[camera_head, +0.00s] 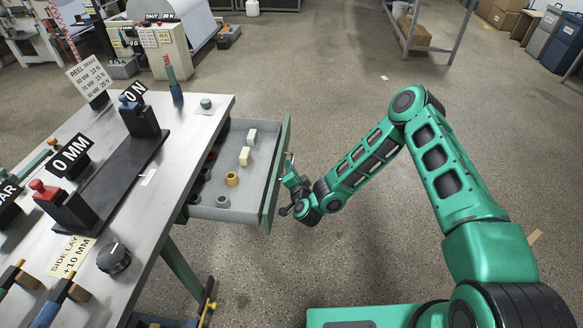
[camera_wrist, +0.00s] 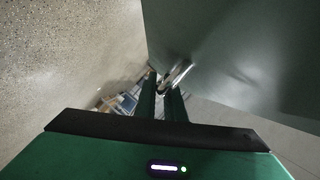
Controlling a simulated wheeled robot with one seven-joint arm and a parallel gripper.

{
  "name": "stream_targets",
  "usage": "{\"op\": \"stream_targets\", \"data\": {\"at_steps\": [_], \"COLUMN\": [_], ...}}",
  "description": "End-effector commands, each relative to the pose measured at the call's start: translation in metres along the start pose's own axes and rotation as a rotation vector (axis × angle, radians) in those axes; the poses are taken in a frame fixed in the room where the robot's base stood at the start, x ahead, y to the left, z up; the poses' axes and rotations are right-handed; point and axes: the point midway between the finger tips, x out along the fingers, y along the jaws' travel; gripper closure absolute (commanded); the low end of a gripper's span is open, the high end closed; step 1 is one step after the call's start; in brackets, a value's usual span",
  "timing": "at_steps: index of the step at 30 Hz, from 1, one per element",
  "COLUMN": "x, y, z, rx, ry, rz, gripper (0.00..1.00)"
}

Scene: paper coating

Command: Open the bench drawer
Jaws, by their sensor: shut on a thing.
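The bench drawer (camera_head: 240,165) stands pulled out from the right side of the bench, with its grey inside showing. Its green front panel (camera_head: 277,176) faces my arm. The panel also fills the upper right of the wrist view (camera_wrist: 235,55). My gripper (camera_head: 290,160) is at the outer face of the panel, shut on the drawer handle. In the wrist view the metal handle (camera_wrist: 176,74) lies between my two fingers (camera_wrist: 163,92). In the head view the handle is mostly hidden by my gripper.
The bench top (camera_head: 185,130) carries a black rail with knobs and labels. Open floor (camera_head: 330,110) lies beyond my arm. A metal rack (camera_head: 425,45) stands at the back.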

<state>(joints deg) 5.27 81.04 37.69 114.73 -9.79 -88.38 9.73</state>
Motion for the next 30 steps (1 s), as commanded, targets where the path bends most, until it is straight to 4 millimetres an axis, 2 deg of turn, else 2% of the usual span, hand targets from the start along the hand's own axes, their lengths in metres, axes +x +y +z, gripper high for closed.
{"op": "stream_targets", "data": {"at_steps": [8,9,20,23,30], "x": [0.001,0.001,-0.002,-0.012,-0.055], "y": [0.002,0.002,0.0,0.0,0.001], "z": [0.0,-0.001,0.0,0.001,0.0], "rx": [-0.003,-0.003,-0.002,-0.002,-0.002], "ry": [0.0,0.0,0.0,-0.002,-0.003], "rz": [0.002,0.002,0.0,0.0,0.001], "gripper": [1.0,0.83,0.83,0.83,0.83]}}
